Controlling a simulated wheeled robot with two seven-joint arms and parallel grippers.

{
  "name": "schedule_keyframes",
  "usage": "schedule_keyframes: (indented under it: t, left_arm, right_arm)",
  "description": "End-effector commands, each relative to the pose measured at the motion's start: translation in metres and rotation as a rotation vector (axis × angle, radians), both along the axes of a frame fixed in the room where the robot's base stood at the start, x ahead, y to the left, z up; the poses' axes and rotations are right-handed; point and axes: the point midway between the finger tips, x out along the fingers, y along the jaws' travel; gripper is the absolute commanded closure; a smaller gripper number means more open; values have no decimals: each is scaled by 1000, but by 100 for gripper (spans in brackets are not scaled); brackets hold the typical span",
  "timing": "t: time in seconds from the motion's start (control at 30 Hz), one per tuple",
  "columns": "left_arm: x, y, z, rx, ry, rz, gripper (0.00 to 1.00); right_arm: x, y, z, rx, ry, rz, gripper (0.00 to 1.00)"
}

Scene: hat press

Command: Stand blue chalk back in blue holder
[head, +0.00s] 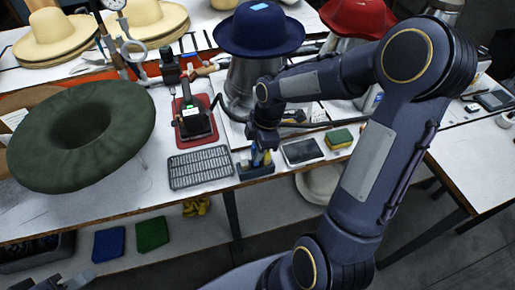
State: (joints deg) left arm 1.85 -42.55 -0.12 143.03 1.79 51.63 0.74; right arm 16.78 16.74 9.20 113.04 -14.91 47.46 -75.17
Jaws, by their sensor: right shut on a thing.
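The blue holder (256,170) is a small dark-blue block near the front edge of the workbench. My right gripper (262,153) points down right over it, shut on the small blue chalk (268,158). The gripper hides much of the chalk. The chalk's lower end is at the holder, but I cannot tell whether it is seated in it or just above. A small yellowish piece shows beside the chalk at the holder.
A grey grid mat (200,167) lies left of the holder. A dark tablet-like slab (302,151) and a yellow-green sponge (339,139) lie to the right. A black device on a red base (194,126) stands behind. A green hat (82,135) fills the left.

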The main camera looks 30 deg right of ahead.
Motion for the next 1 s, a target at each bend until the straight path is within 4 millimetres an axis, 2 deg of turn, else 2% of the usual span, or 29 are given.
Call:
schedule_keyframes:
  t: [1.0]
  left_arm:
    - [0, 0, -16, 0, 0, 0, 64]
  right_arm:
    - [0, 0, -20, 0, 0, 0, 100]
